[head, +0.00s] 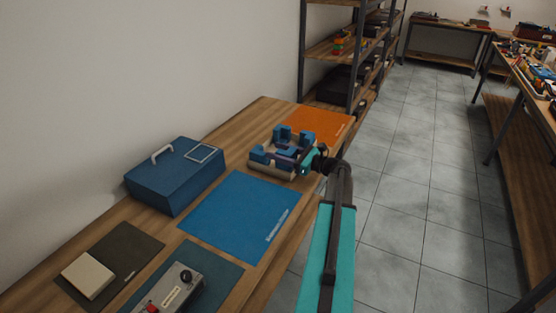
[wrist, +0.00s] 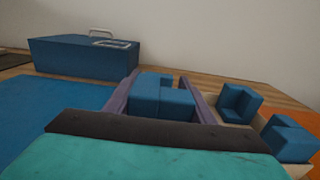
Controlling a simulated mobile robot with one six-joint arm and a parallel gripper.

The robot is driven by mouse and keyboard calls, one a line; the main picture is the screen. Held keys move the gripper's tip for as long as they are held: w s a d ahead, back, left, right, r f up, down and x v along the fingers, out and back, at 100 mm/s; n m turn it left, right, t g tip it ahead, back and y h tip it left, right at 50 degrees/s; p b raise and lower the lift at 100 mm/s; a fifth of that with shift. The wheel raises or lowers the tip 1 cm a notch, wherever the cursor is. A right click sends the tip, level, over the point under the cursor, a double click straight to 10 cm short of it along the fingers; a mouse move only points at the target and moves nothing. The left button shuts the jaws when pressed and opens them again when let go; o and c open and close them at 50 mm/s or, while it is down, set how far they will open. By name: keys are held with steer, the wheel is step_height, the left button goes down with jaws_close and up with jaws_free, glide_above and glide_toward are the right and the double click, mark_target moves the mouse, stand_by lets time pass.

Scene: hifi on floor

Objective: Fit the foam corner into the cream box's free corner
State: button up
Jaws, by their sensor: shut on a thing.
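The cream box (head: 264,173) stands on the workbench, with blue foam corners inside. In the head view one foam corner (head: 282,132) is at its back, another (head: 306,137) at the back right and one (head: 258,154) at the left. My gripper (head: 304,157) is at the box's right side. In the wrist view my gripper (wrist: 162,79) is shut on a blue foam corner (wrist: 165,98) between its purple fingers. Two other foam corners (wrist: 240,103) (wrist: 288,138) sit to its right. The held piece's underside and its contact with the box are hidden.
A blue case (head: 175,175) with a handle stands left of the box. A blue mat (head: 240,215) lies clear in front, and an orange mat (head: 318,121) behind. A control box (head: 176,289) and a pale block (head: 87,275) are nearer.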

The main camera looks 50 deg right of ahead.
steer(key=shift+f, duration=1.7)
steer(key=shift+f, duration=0.15)
steer(key=o, duration=1.1)
steer(key=shift+s, duration=0.1)
steer(key=b+v, duration=0.1)
steer(key=v, duration=1.1)
steer(key=shift+r, duration=0.2)
